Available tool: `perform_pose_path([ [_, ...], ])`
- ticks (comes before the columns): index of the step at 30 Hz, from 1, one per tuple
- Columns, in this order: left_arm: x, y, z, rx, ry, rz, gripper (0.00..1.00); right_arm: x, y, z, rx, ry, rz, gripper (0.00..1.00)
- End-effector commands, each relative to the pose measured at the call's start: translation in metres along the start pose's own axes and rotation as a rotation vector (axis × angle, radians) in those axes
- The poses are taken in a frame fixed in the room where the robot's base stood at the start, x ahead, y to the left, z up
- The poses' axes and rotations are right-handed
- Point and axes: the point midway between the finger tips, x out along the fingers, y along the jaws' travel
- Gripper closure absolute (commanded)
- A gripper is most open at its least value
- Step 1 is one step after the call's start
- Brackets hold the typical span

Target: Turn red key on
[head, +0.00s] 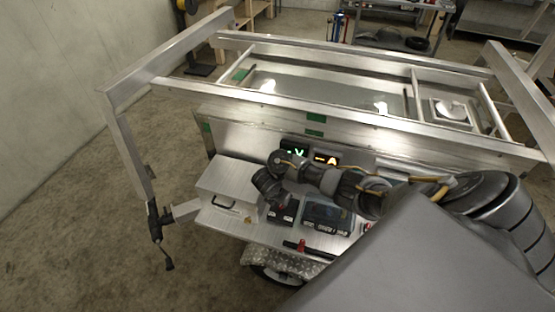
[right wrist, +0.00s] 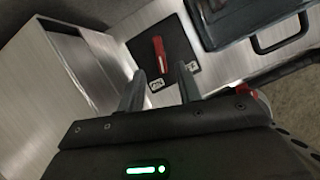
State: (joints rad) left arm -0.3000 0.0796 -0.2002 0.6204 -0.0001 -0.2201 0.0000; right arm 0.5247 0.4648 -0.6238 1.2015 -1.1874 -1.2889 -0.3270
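The red key (right wrist: 158,54) sits on a black square plate (right wrist: 180,45) with white labels in the right wrist view. One label (right wrist: 157,86) seems to read ON; the other (right wrist: 190,68) seems to read OFF. The plate shows in the head view (head: 287,213) on the trailer's metal ledge. My right gripper (right wrist: 160,69) is open, with one finger on either side of the key's near end; a gap shows on both sides. Whether the fingertips reach down to the key's depth is unclear. In the head view my right arm covers the key. My left gripper is not in view.
A dark case (head: 328,216) with a handle lies right beside the plate. Lit displays (head: 296,150) are behind my arm. A red-handled item (head: 301,246) is at the ledge's front.

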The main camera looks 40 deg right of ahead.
Motion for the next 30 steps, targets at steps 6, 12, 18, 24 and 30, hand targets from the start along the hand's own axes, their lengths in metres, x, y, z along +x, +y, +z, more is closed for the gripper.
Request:
perform_pose_path([
  [6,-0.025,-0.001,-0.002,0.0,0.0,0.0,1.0,-0.04,0.0,0.0,-0.001,0.003,0.0,0.65],
  [12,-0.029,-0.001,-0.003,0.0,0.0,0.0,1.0,-0.05,0.0,0.0,0.0,0.0,0.0,0.65],
  [18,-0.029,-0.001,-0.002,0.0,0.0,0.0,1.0,-0.049,0.0,0.0,-0.001,0.0,-0.001,0.65],
  [24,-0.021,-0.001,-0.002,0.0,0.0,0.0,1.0,-0.044,0.002,0.007,-0.04,-0.002,0.021,0.46],
  [30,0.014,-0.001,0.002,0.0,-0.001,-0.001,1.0,-0.028,0.01,0.042,-0.351,-0.007,0.166,0.24],
])
